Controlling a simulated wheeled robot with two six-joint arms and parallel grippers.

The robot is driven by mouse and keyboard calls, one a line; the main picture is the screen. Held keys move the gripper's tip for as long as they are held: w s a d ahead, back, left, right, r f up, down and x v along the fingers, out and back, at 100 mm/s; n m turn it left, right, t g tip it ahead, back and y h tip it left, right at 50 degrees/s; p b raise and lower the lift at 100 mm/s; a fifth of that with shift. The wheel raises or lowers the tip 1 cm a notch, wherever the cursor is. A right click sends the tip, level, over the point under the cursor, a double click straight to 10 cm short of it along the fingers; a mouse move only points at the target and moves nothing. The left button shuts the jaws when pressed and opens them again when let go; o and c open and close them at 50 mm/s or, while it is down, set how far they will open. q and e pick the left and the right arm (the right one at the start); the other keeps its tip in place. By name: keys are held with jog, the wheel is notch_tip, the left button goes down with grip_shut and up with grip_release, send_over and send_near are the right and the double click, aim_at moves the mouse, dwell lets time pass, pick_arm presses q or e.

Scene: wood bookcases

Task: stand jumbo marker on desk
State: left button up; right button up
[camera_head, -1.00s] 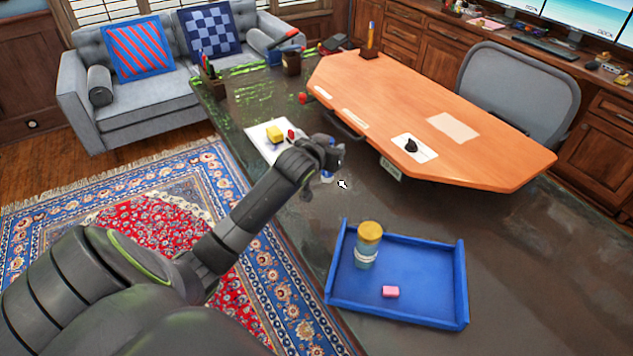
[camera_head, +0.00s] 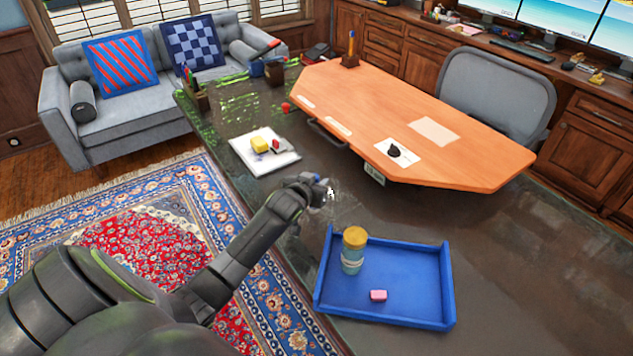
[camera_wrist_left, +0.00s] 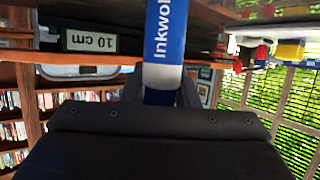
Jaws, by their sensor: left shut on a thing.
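My left gripper (camera_head: 320,190) is shut on the jumbo marker (camera_wrist_left: 165,35), a blue barrel with white "Inkwol" lettering and a whitish band close to the jaws in the left wrist view. In the head view the gripper is over the dark desk (camera_head: 220,120), between the blue tray and the white pad. Only a small blue bit of the marker shows there, so its tilt and any contact with the desk cannot be told. My right gripper is not in view.
The blue tray (camera_head: 445,285) holds a yellow-lidded jar (camera_head: 353,250) and a pink block (camera_head: 378,295). A white pad (camera_head: 275,163) carries a yellow block (camera_head: 260,145). An orange wooden top (camera_head: 460,155) stands behind.

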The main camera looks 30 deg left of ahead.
pick_arm(q)
jog(key=o, duration=1)
jog(key=shift+c, duration=0.2)
jog(key=shift+r, duration=0.1)
jog(key=v, duration=1.2)
